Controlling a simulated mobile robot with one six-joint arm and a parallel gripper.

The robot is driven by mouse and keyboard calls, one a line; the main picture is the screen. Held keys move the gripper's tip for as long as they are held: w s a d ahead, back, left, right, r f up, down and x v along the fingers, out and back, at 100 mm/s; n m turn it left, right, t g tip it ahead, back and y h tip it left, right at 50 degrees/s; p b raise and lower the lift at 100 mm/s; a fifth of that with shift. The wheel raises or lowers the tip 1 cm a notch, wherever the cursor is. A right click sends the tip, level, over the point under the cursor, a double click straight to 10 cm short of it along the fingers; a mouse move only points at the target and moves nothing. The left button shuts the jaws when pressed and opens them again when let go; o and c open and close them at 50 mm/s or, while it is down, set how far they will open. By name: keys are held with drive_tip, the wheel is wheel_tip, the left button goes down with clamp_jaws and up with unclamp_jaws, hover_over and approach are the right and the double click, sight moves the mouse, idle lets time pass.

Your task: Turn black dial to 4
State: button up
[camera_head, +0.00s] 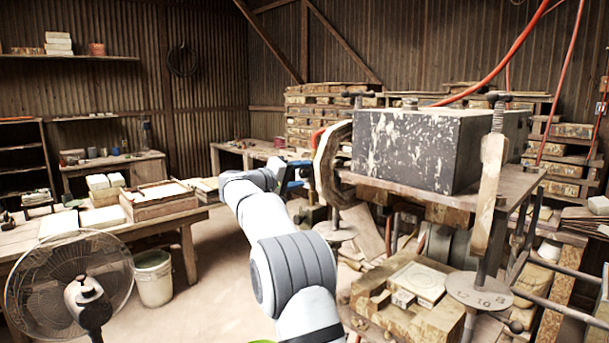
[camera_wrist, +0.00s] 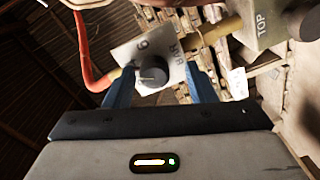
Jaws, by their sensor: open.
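The black dial (camera_wrist: 152,79) shows in the wrist view on a worn pale metal plate (camera_wrist: 127,53) marked with a 6 and "BAR". A faint light line shows on the dial's face; I cannot tell which number it points to. My gripper (camera_wrist: 160,68) is open, with one blue finger on each side of the dial. I cannot tell whether either finger touches it. In the head view my gripper (camera_head: 291,181) is at the left side of the press (camera_head: 405,148), and the dial cannot be made out there.
An orange hose (camera_wrist: 90,62) bends close to the plate's left. A brass-coloured pipe (camera_wrist: 220,32) runs right to a block marked "TOP" (camera_wrist: 257,22). In the head view, a fan (camera_head: 70,285), a bucket (camera_head: 153,278) and a workbench stand left, with open floor between.

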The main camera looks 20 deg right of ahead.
drive_tip(key=shift+s+r, duration=0.1)
drive_tip(key=b+v, duration=0.2)
drive_tip(key=v, duration=0.5)
drive_tip(key=shift+s+a, duration=0.2)
drive_tip(key=shift+a, duration=0.05)
